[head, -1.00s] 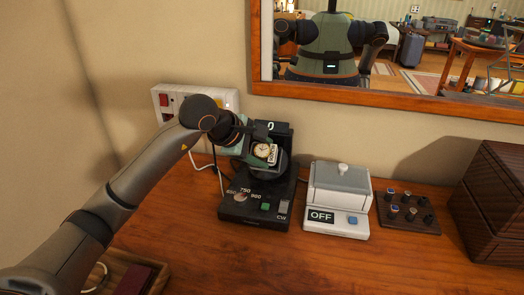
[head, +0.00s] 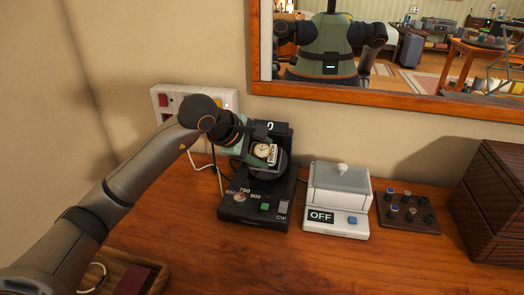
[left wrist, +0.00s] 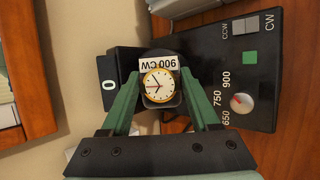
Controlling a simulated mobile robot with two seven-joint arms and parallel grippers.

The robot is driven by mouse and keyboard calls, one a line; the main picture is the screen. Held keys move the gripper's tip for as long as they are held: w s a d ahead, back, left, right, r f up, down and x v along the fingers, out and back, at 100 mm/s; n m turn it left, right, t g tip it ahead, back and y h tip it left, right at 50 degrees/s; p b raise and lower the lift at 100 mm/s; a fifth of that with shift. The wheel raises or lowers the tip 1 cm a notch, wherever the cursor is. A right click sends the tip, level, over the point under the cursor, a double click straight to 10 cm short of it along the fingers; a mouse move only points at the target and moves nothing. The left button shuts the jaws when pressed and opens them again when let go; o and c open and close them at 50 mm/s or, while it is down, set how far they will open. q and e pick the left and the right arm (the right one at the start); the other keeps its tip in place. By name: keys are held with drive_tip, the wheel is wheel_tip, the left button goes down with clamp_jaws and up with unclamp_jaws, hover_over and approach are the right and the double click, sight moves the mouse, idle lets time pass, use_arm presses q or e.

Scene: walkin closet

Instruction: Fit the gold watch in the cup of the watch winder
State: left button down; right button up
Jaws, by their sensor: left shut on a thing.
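The gold watch (head: 262,150) has a pale round dial and a white "900 CW" tag; it also shows in the left wrist view (left wrist: 158,86). My left gripper (head: 250,148) is shut on the watch, with its green fingers on either side of it in the left wrist view (left wrist: 160,98). The watch is at the cup of the black watch winder (head: 240,208). Whether it is fully seated in the cup cannot be told, as the fingers and watch hide most of the cup. My right gripper is not in view.
A white box with an "OFF" label (head: 338,200) stands right of the winder, then a dark board with several small pieces (head: 408,212) and a dark wooden box (head: 495,205). A wall socket panel (head: 170,100) is behind my arm. The front middle of the wooden top is clear.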

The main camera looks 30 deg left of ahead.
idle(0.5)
use_arm(q)
drive_tip(key=shift+w+a+f+b, duration=0.2)
drive_tip(key=shift+w+f+b, duration=0.6)
drive_tip(key=shift+f, duration=0.2)
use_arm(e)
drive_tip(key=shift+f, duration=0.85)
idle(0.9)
